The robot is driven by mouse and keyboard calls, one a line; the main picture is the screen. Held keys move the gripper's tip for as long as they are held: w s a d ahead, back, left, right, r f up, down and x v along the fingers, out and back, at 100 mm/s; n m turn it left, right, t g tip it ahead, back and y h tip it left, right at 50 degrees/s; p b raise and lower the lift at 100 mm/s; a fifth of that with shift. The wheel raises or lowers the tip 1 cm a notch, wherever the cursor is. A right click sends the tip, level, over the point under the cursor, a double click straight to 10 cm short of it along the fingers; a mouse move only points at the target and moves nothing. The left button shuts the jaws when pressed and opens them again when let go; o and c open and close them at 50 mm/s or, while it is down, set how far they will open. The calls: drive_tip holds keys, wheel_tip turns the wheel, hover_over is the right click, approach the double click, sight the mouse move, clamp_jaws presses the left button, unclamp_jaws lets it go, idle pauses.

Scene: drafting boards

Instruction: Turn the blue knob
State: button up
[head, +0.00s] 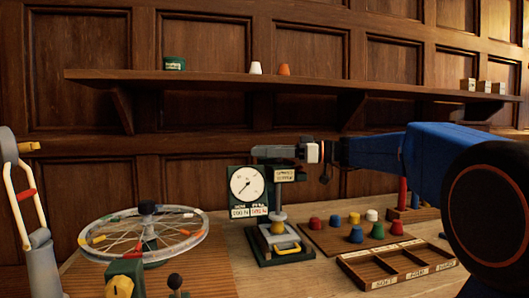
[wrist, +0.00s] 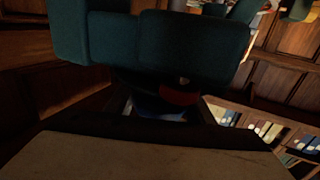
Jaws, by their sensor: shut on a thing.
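My gripper (head: 268,152) reaches in from the right in the head view, level with the top of a dark green press-like stand (head: 284,176). Its jaws are shut at the stand's top and cover what they hold there. In the wrist view a small blue patch, the blue knob (wrist: 160,112), shows low between the jaws, dark and mostly hidden. A dark red patch (wrist: 180,96) lies beside it. The stand's large teal block (wrist: 190,45) fills the upper middle of the wrist view. How far the knob is turned cannot be told.
A white dial gauge (head: 246,185) stands just left of the stand. Several coloured pegs, including a blue one (head: 355,235), sit on a board to its right, behind a compartment tray (head: 398,265). A spoked wheel (head: 180,232) lies left. A shelf (head: 220,80) runs above.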

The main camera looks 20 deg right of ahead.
sight(271, 160)
drive_tip(key=m+t+h, duration=0.1)
drive_tip(key=m+t, duration=0.1)
drive_tip(key=w+m+t+h, duration=0.1)
drive_tip(key=m+t+h, duration=0.1)
drive_tip(key=t, duration=0.1)
drive_tip(key=d+m+t+h, duration=0.1)
drive_tip(key=m+t+h, duration=0.1)
drive_tip(key=shift+w+t, duration=0.2)
drive_tip(key=shift+t, duration=0.1)
drive_tip(key=shift+w+d+m+t+h, duration=0.2)
drive_tip(key=shift+m+t+h, duration=0.45)
drive_tip(key=shift+h, duration=0.45)
drive_tip(key=shift+w+d+m+t+h, duration=0.1)
drive_tip(key=shift+d+m+t+h, duration=0.25)
drive_tip(key=shift+m+h, duration=0.6)
drive_tip(key=shift+w+d+m+t+h, duration=0.15)
drive_tip(key=shift+m+t+h, duration=0.45)
drive_tip(key=shift+h, duration=0.65)
drive_tip(key=shift+d, duration=0.1)
drive_tip(key=o, duration=1.1)
drive_tip(key=shift+c, duration=0.2)
drive_tip(key=v, duration=1.7)
drive_tip(key=shift+s, duration=0.2)
